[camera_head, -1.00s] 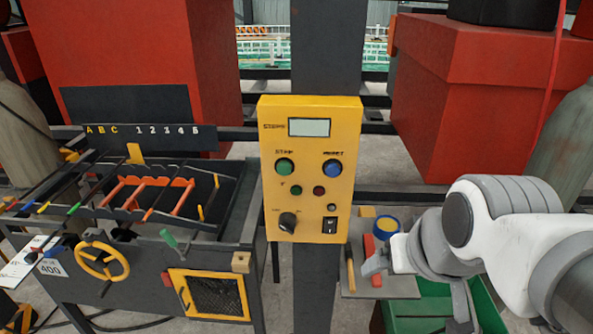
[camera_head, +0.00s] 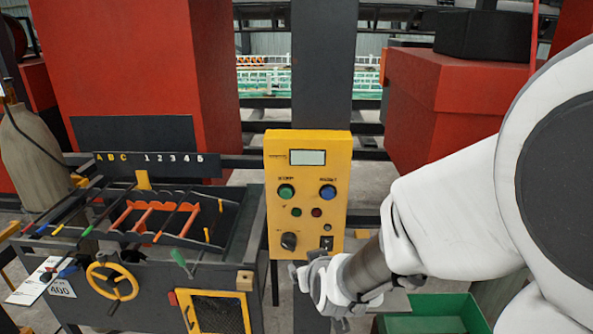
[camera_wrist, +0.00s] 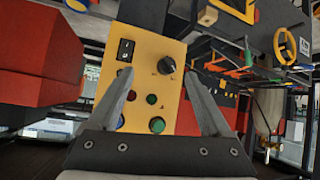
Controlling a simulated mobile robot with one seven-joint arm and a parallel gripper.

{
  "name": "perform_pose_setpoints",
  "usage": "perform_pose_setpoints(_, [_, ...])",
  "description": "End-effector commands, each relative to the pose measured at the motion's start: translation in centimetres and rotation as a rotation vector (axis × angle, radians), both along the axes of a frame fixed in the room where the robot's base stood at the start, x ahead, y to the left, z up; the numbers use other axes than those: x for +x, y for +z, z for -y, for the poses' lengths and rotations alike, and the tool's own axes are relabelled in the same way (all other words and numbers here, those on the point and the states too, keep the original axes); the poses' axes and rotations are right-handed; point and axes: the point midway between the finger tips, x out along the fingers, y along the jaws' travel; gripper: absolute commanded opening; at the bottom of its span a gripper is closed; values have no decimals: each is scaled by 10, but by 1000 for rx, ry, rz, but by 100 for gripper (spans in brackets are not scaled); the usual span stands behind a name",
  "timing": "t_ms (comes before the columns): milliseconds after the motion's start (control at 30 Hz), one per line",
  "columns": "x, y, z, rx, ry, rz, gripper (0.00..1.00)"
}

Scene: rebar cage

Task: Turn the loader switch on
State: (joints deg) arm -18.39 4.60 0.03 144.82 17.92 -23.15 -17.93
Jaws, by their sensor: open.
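The yellow control panel (camera_head: 307,160) stands on a dark post in the middle of the head view. A black rocker switch (camera_head: 326,242) is at its lower right, and a black rotary knob (camera_head: 289,241) is at its lower left. The labels are too small to read, so I cannot tell which is the loader switch. In the wrist view the rocker (camera_wrist: 125,50) is at the upper left and the knob (camera_wrist: 167,65) is right of centre. My gripper (camera_wrist: 160,76) is open and empty, its fingers pointing at the panel. In the head view my gripper (camera_head: 318,290) is low in front of the panel's bottom edge.
Green (camera_head: 286,191) and blue (camera_head: 328,192) buttons sit higher on the panel. A bench with a yellow handwheel (camera_head: 112,281) stands to the left. A green bin (camera_head: 440,312) is at the lower right. Red machine blocks (camera_head: 130,70) stand behind.

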Motion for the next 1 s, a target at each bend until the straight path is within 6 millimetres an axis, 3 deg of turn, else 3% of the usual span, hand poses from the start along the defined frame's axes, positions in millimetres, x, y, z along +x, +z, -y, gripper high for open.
perform_pose_setpoints(200, [14, -33, -15, -118, 14, 126, 82])
perform_pose_setpoints(433, [11, -59, -21, -294, 36, 285, 82])
perform_pose_setpoints(667, [-10, -72, -25, -512, 94, 466, 82])
perform_pose_setpoints(1000, [-46, -70, -34, -736, 187, 680, 82])
